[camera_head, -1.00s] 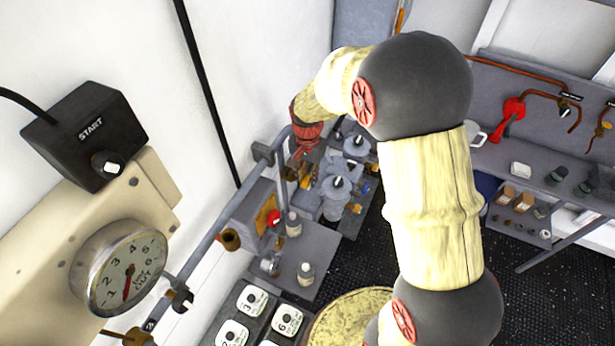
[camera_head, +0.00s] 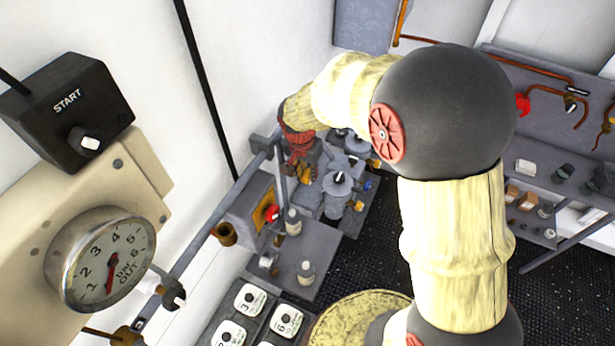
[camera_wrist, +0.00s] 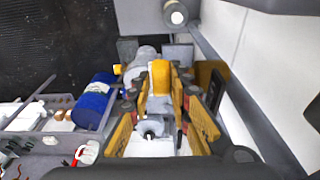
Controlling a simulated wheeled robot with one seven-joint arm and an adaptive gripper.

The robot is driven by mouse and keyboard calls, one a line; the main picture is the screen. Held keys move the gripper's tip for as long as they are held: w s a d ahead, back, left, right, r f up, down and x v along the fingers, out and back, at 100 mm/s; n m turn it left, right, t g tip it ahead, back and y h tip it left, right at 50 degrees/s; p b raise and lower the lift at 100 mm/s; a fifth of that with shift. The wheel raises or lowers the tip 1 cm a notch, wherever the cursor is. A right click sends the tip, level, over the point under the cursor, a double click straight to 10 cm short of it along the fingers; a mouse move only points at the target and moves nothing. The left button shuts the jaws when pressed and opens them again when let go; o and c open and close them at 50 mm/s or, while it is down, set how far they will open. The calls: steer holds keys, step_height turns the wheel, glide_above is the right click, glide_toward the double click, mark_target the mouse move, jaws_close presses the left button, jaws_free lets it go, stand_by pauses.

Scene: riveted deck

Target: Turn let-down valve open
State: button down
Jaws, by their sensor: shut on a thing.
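My gripper (camera_wrist: 160,105) fills the middle of the wrist view, with long yellow pads on both sides. It is shut on a yellow-orange part (camera_wrist: 160,78) between its tips, which may be the let-down valve's handle; the valve body is mostly hidden. A small grey round fitting (camera_wrist: 150,128) shows between the pads. In the head view my gripper (camera_head: 300,170) is low by the wall rail, small and partly hidden among grey fittings. The round OUT gauge (camera_head: 90,262) is at the left, its red needle pointing down to the low end.
A black START box (camera_head: 68,110) is above the gauge. A grey rail (camera_head: 215,215) runs along the white wall beside the gripper. Grey canisters (camera_head: 338,190) stand right of it. A blue cylinder (camera_wrist: 95,100) lies at the left in the wrist view. Small bottles stand on a grey shelf (camera_head: 325,245).

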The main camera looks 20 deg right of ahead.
steer(key=shift+s+a+f+t+h+b, duration=0.15)
steer(key=shift+t+h+b, duration=0.3)
steer(key=shift+b, duration=1.6)
steer(key=shift+w+a+f+t+h+b, duration=0.15)
steer(key=shift+t+h+b, duration=0.3)
steer(key=shift+b, duration=1.55)
steer(key=b, duration=0.3)
steer(key=shift+s+t+h+b, duration=0.2)
steer(key=shift+t+h+b, duration=0.1)
steer(key=shift+t+h, duration=0.1)
steer(key=shift+r+b, duration=0.2)
steer(key=shift+b, duration=0.3)
steer(key=c, duration=1.9)
jaws_free()
steer(key=v, duration=1.2)
steer(key=shift+s, duration=0.1)
